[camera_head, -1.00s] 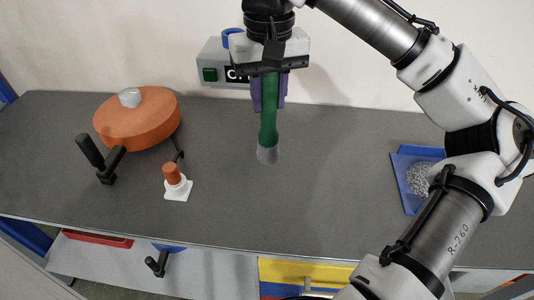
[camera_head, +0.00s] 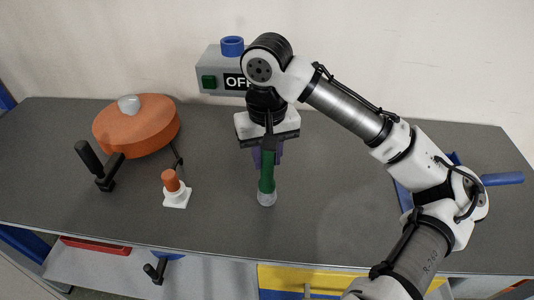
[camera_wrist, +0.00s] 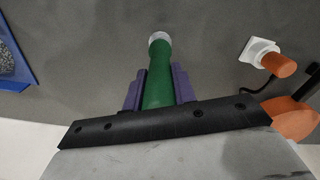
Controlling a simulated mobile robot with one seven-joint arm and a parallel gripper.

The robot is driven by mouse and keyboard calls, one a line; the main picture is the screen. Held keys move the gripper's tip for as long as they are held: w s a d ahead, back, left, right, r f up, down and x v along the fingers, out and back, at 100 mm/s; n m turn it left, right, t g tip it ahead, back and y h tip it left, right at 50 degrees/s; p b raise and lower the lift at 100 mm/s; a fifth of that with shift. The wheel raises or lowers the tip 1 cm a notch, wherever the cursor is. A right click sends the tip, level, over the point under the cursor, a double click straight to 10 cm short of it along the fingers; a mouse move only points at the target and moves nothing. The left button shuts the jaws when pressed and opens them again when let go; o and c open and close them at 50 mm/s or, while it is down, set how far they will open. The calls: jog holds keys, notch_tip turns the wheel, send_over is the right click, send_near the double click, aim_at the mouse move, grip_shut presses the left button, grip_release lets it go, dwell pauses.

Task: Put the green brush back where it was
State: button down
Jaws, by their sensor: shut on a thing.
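The green brush (camera_head: 267,172) is upright between the purple fingers of my gripper (camera_head: 267,155). Its pale grey bristle end (camera_head: 267,198) points down at the grey table, and I cannot tell if it touches. In the wrist view the green brush (camera_wrist: 158,82) runs between the two purple fingers of my gripper (camera_wrist: 158,85), with its pale end away from the palm. My gripper is shut on the brush.
An orange round part (camera_head: 137,127) with a crank handle stands at the left. An orange peg on a white base (camera_head: 175,190) is left of the brush. A grey box marked OFF (camera_head: 222,75) is behind. A blue tray (camera_head: 402,195) lies right, partly hidden. Table around the brush is clear.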

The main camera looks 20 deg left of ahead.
jog(key=shift+f, duration=0.2)
jog(key=c, duration=1.1)
grip_release()
jog(key=shift+c, duration=0.2)
jog(key=shift+r, duration=0.15)
notch_tip(320, 180, up, 12)
jog(key=shift+r, duration=0.1)
